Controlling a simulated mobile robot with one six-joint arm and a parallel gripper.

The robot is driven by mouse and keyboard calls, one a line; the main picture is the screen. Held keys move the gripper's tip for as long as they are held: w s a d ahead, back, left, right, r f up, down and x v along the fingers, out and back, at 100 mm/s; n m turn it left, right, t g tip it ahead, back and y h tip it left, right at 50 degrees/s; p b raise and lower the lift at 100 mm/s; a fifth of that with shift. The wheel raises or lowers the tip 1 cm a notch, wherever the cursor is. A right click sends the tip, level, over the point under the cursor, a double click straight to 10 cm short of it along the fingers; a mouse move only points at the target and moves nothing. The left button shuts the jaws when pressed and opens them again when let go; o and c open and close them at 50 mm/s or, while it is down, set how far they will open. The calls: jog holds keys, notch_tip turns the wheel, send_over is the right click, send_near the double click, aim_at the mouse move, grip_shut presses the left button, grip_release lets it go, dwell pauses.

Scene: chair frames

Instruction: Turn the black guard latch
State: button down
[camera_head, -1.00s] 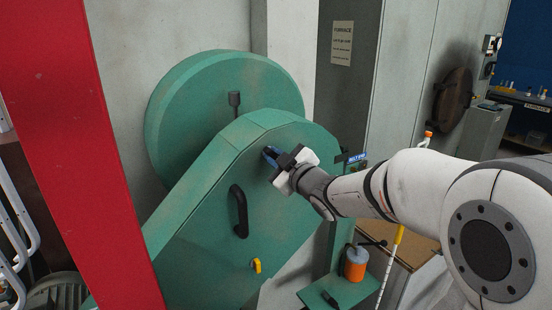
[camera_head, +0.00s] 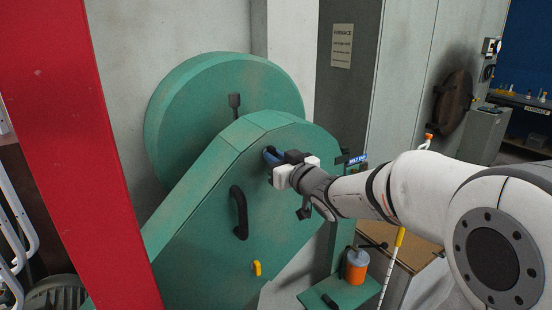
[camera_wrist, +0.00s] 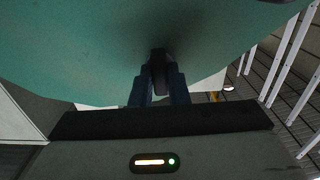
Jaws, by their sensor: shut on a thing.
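The green guard (camera_head: 205,215) fills the middle of the head view, with a black curved handle (camera_head: 239,211) and a small yellow latch (camera_head: 257,268) low on its face. My gripper (camera_head: 270,156) is at the guard's upper right face, its blue fingers close to the green surface. In the wrist view, the blue fingers (camera_wrist: 159,88) are shut on a dark upright piece, the black guard latch (camera_wrist: 158,62), which stands against the green guard. In the head view the latch is hidden behind my gripper.
A red post (camera_head: 75,150) stands at the left. A green shelf (camera_head: 345,292) with an orange can (camera_head: 356,266) is below my arm. A grey furnace cabinet (camera_head: 400,80) stands behind. A blue label plate (camera_head: 357,160) is just right of my gripper.

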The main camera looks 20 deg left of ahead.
jog(key=shift+f, duration=0.1)
dwell(0.5)
jog(key=c, duration=1.4)
grip_release()
jog(key=b+v, duration=0.2)
jog(key=v, duration=0.6)
jog(key=shift+m, duration=0.3)
